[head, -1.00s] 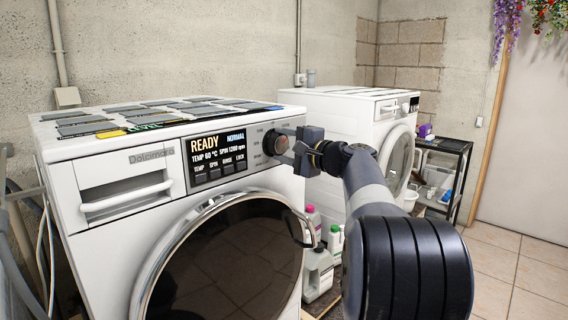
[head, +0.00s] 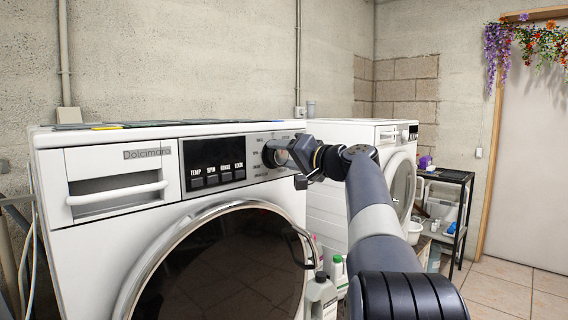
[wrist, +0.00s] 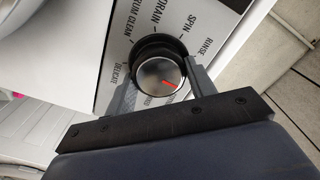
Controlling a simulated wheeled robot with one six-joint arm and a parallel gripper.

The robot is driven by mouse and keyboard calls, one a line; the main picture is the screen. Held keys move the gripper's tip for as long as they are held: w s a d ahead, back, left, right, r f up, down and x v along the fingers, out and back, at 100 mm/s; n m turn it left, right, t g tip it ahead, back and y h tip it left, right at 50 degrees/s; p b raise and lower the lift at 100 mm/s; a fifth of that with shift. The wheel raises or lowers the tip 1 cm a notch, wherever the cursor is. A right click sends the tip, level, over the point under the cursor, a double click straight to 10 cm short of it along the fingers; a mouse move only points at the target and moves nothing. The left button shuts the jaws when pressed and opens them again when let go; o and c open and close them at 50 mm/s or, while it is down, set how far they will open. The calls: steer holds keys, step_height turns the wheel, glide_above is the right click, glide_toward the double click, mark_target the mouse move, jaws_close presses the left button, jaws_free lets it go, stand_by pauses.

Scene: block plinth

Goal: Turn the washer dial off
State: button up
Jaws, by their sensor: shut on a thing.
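The washer (head: 140,195) stands at the left in the head view. Its display (head: 214,163) is dark, with only the button labels TEMP, SPIN, RINSE and LOCK showing. My gripper (head: 277,154) is at the dial at the right end of the control panel. In the wrist view the dial (wrist: 158,77) is a round silver knob with a black collar and a red pointer mark. The jaws of my gripper (wrist: 160,84) are shut on the dial, one finger on each side. The red mark points right and slightly down; the label nearest it is partly hidden.
A second white machine (head: 335,185) stands behind my arm. A black shelf rack (head: 455,205) is at the right, near a door (head: 515,150). Tiled floor (head: 500,285) is open at the lower right.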

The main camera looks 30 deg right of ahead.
steer(key=shift+f+n, duration=0.1)
steer(key=shift+n, duration=0.3)
steer(key=o, duration=1)
steer(key=v, duration=1)
steer(key=shift+s+d+b, duration=0.15)
steer(key=shift+s+b, duration=0.15)
steer(key=shift+s, duration=0.1)
steer(key=x, duration=1.1)
steer(key=shift+p, duration=0.35)
